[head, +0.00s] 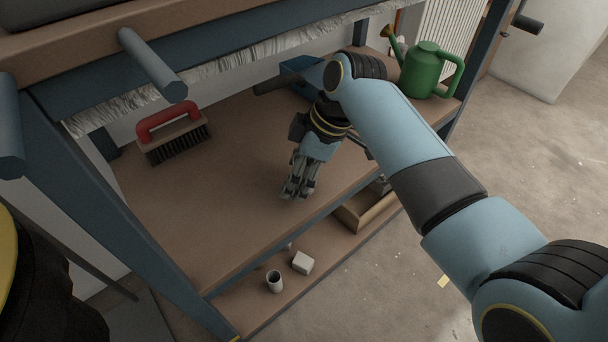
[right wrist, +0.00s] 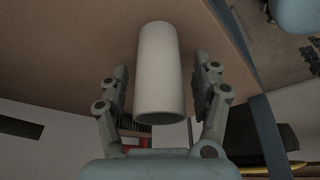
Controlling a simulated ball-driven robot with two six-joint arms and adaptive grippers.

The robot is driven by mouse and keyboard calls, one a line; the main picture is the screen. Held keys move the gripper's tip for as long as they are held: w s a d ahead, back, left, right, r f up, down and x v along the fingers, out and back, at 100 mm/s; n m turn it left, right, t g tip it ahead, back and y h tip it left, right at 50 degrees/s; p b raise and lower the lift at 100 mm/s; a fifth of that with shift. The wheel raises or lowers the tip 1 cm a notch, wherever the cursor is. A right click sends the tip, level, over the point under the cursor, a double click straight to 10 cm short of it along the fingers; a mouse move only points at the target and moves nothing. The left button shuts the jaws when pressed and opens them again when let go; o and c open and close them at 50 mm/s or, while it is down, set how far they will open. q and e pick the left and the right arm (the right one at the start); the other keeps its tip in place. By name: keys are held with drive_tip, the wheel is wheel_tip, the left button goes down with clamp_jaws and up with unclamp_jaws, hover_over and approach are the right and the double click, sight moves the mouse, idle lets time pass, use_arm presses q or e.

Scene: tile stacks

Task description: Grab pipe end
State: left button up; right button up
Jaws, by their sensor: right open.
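A white pipe (right wrist: 160,70), a plain cylinder with its near end toward the camera, shows in the right wrist view. It lies between the two fingers of my right gripper (right wrist: 163,82). The gripper is open, with a gap on each side of the pipe. In the head view my right gripper (head: 297,192) points down over the wooden shelf, near its front edge. I cannot make out the pipe in that view. My left gripper is not in view.
A green watering can (head: 425,70) and a blue box (head: 298,66) stand farther right. A small cup (head: 275,282) and white block (head: 303,262) are on the lower shelf. The middle left of the upper shelf (head: 205,210) is clear.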

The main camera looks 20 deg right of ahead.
drive_tip(key=c, duration=1.2)
